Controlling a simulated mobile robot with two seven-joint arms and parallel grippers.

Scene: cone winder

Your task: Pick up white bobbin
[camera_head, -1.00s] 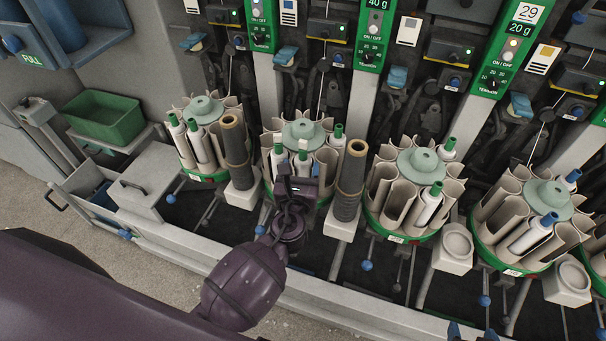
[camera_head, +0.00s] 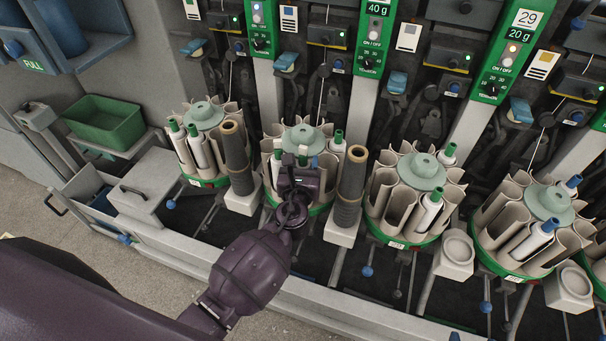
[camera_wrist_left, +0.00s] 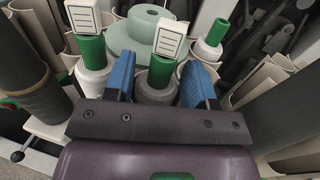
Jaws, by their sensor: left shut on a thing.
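My left gripper (camera_head: 300,180) is over the front of the second round magazine (camera_head: 303,137) from the left. In the left wrist view its two blue fingers (camera_wrist_left: 158,82) stand on either side of a white bobbin (camera_wrist_left: 153,93) with a green tip and are shut on it. The bobbin appears upright, with its lower part hidden by the gripper body. Another white bobbin (camera_wrist_left: 93,80) with a green top is just left of the fingers. A third bobbin (camera_wrist_left: 207,51) stands behind on the right. My right gripper is not in view.
Tall dark tubes (camera_head: 236,160) and (camera_head: 350,188) stand close on both sides of the magazine. More magazines with bobbins stand at left and right (camera_head: 422,166). A green bin (camera_head: 104,121) is at far left. Machine heads rise behind.

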